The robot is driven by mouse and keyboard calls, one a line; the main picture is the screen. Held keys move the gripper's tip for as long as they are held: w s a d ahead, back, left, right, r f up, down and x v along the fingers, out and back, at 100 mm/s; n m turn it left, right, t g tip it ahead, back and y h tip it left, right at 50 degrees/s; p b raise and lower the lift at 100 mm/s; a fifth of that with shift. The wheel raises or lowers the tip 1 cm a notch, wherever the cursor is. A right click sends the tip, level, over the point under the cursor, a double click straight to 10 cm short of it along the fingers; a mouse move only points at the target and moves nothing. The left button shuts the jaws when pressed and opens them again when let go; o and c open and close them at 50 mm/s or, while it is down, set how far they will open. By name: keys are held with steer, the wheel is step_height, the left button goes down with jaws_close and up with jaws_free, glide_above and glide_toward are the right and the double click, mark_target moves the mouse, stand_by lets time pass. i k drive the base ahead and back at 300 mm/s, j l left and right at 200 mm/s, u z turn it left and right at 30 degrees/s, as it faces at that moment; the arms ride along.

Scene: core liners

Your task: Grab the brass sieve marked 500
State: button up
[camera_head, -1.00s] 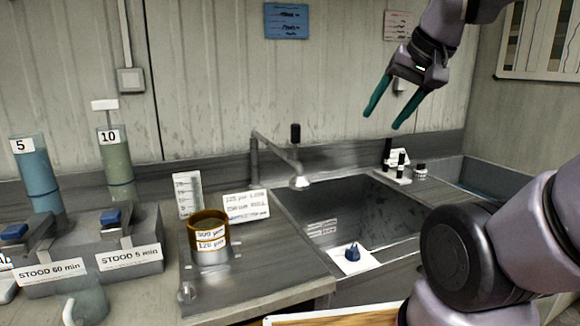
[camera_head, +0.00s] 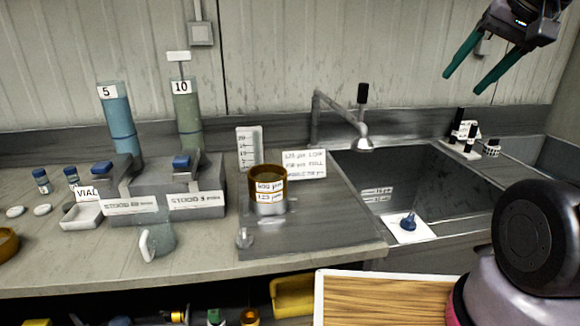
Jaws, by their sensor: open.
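The brass sieve (camera_head: 268,176) marked 500 µm is a round brass ring. It sits upright on top of a silver-coloured sieve (camera_head: 270,207) whose label appears to read 125 µm. The stack stands on a grey drainboard (camera_head: 315,225) left of the sink. My gripper (camera_head: 470,83) is open and empty at the upper right, in the air above the sink's far side. It is well apart from the sieve stack, to its right and higher.
A tap (camera_head: 362,140) reaches over the sink (camera_head: 430,180). Behind the sieves stand a graduated card (camera_head: 249,148) and a text card (camera_head: 304,164). Blue (camera_head: 118,115) and green (camera_head: 187,110) cylinders stand left. A clear jug (camera_head: 160,238) is near the front edge. A wooden board (camera_head: 385,300) is below.

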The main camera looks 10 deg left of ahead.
mark_target(266, 178)
steer(key=k+j+u, duration=0.15)
steer(key=u, duration=0.2)
steer(key=k+j+u, duration=0.2)
steer(key=u, duration=0.15)
steer(key=k+j+u, duration=0.2)
steer(key=u, duration=0.15)
steer(key=j, duration=0.1)
